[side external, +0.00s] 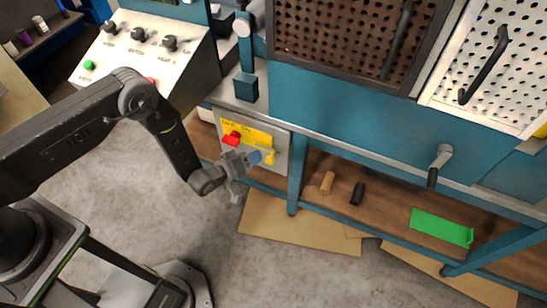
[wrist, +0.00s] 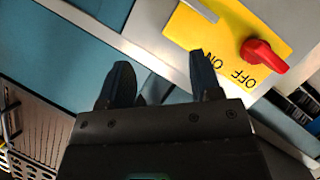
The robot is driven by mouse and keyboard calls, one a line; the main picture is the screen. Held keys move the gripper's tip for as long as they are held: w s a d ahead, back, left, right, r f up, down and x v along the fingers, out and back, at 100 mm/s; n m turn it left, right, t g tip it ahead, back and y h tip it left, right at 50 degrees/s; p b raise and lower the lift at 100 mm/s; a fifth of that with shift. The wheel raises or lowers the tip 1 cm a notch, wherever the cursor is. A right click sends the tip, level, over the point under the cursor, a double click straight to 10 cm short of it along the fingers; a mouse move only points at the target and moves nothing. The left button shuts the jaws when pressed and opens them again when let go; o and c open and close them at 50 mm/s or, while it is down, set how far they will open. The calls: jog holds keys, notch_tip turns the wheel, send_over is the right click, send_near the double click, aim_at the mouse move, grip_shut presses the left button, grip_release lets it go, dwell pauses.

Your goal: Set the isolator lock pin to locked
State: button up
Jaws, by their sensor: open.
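The isolator is a yellow plate (side external: 258,136) on a grey panel, with a red rotary knob (side external: 231,138) at its left. In the wrist view the yellow plate (wrist: 222,32) carries ON and OFF lettering, and the red knob (wrist: 262,55) sits beside OFF. A small yellow piece (side external: 270,158) shows just right of my gripper in the side view; I cannot tell if it is the lock pin. A grey bar (wrist: 201,10) crosses the plate's top edge in the wrist view. My gripper (side external: 256,158) is in front of the panel. Its fingers (wrist: 160,80) are apart and empty.
A control box (side external: 145,50) with black knobs and a green button stands at the upper left. A blue bench with a crank handle (side external: 440,160) extends right. Its lower shelf holds a green tray (side external: 440,228) and small cylinders. The floor below is open, with cardboard sheets (side external: 300,228).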

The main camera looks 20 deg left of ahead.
send_near(267, 161)
jog(key=shift+t, duration=0.3)
jog(key=x, duration=1.2)
jog(key=shift+w+d+f, duration=0.2)
jog(key=shift+d+f, duration=0.15)
grip_shut()
